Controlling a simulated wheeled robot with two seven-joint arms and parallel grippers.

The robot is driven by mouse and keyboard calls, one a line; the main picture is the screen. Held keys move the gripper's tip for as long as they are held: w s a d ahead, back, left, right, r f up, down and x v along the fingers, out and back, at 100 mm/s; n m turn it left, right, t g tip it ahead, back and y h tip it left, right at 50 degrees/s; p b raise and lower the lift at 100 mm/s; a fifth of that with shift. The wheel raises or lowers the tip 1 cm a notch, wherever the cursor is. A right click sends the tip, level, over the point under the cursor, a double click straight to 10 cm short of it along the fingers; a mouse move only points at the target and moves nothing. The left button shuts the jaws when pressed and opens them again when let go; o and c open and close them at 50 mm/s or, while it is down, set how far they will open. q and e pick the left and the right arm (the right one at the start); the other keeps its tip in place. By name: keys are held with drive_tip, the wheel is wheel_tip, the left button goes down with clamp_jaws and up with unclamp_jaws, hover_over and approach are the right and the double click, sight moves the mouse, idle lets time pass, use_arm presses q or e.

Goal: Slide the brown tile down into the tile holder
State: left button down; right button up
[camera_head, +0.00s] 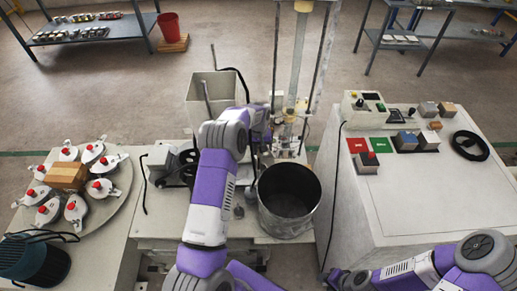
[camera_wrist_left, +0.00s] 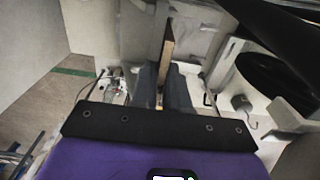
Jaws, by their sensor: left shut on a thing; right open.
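My left gripper (camera_head: 264,125) is at the upright test machine (camera_head: 288,130), just behind the dark metal bucket. In the left wrist view my left gripper (camera_wrist_left: 167,88) is shut on the brown tile (camera_wrist_left: 168,45). The tile stands on edge between the fingers and sticks out beyond the fingertips. Pale machine parts lie around its far end. I cannot make out the tile holder clearly or tell whether the tile touches it. In the head view the tile is hidden by my gripper and wrist.
The metal bucket (camera_head: 289,200) stands close in front of the machine. A grey bin (camera_head: 211,97) is behind my left wrist. A round plate with red-knobbed metal pots (camera_head: 103,187) is at the left. A control cabinet (camera_head: 420,190) is at the right. Thin vertical rods flank the machine.

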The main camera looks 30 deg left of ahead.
use_arm(q)
drive_tip(key=shift+f+b, duration=0.75)
drive_tip(key=shift+f, duration=0.6)
drive_tip(key=c, duration=1.1)
unclamp_jaws()
drive_tip(key=shift+o, duration=0.2)
wheel_tip(320, 180, up, 8)
drive_tip(key=p, duration=0.2)
drive_tip(key=shift+f+p, duration=0.2)
drive_tip(key=shift+p, duration=0.1)
